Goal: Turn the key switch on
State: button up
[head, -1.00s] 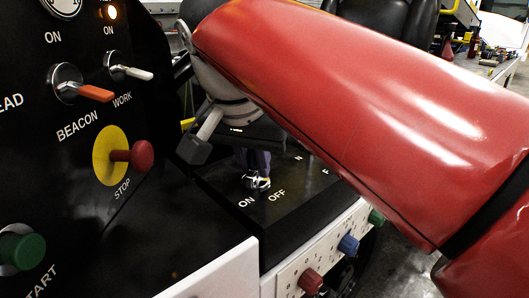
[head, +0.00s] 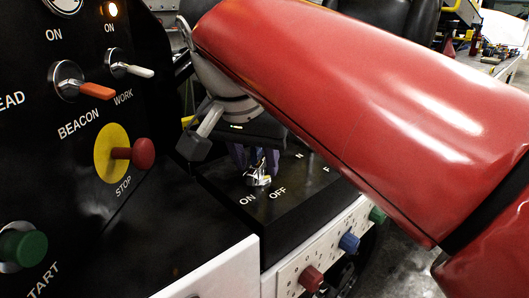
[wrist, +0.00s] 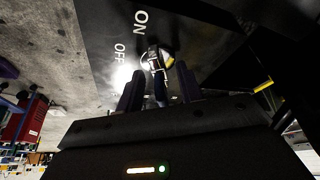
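The key switch (head: 257,178) is a shiny metal barrel on the black sloping panel, just above the printed ON and OFF labels. In the wrist view the key switch (wrist: 156,61) shows beyond my fingertips, with the key (wrist: 159,90) standing out from it toward me. My gripper (head: 257,158) is over the switch. In the wrist view its two dark purple fingers (wrist: 159,88) stand on either side of the key, with a gap visible on both sides. I cannot tell clearly whether the key points to ON or OFF.
To the left, a black upright panel (head: 60,185) carries a red stop knob (head: 143,153), an orange-tipped beacon toggle (head: 97,90) and a green start button (head: 22,248). Coloured knobs line the white front strip.

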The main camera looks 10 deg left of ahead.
jog(key=p+v, duration=0.1)
jog(key=v, duration=0.6)
jog(key=shift+r, duration=0.4)
jog(key=shift+s, duration=0.15)
